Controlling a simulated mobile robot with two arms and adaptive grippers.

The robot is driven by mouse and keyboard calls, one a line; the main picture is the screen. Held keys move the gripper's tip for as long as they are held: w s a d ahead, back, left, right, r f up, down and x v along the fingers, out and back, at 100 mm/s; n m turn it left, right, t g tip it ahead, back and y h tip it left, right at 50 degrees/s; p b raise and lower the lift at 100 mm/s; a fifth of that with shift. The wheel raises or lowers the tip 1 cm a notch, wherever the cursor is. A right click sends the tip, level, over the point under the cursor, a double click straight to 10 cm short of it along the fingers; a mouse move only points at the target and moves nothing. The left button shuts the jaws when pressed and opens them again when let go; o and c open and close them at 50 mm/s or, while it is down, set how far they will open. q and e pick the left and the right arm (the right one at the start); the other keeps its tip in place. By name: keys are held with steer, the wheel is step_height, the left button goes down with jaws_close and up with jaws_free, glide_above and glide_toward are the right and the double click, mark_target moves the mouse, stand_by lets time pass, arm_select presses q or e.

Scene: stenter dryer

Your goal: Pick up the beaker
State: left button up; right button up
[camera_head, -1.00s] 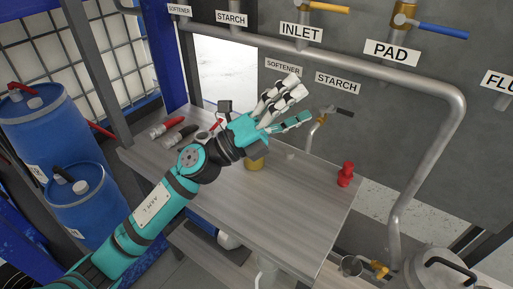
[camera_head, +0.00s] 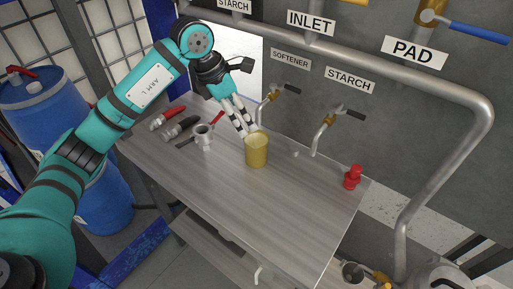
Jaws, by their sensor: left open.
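A yellow beaker (camera_head: 257,152) stands upright on the grey wood-grain table, near its middle. My left gripper (camera_head: 247,131) points down at the beaker's back-left rim with its fingers apart. The fingertips overlap the rim in the picture, and I cannot tell whether they touch it or reach inside. My right gripper is not in view.
Red- and grey-handled tools (camera_head: 168,118) and a metal fitting (camera_head: 204,137) lie left of the beaker. A red object (camera_head: 352,177) stands near the table's right edge. Taps labelled SOFTENER (camera_head: 272,94) and STARCH (camera_head: 327,122) stick out behind. The table's front (camera_head: 270,205) is clear.

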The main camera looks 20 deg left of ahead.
arm_select(q)
steer(key=p, duration=0.2)
glide_toward(256, 139)
steer(key=s+d+f, duration=0.1)
steer(key=s+d, duration=0.1)
steer(key=d, duration=0.1)
steer(key=x, duration=0.1)
steer(key=p+x, duration=0.1)
steer(key=x, duration=0.1)
steer(key=p+x, duration=0.1)
steer(key=x, duration=0.1)
steer(key=shift+a, duration=0.35)
steer(key=shift+w+d+f, duration=0.1)
steer(key=shift+d+f, duration=0.05)
steer(key=shift+f, duration=0.2)
steer(key=shift+c, duration=0.4)
steer(key=c, duration=1.2)
steer(key=shift+c, duration=0.9)
steer(key=shift+r, duration=0.1)
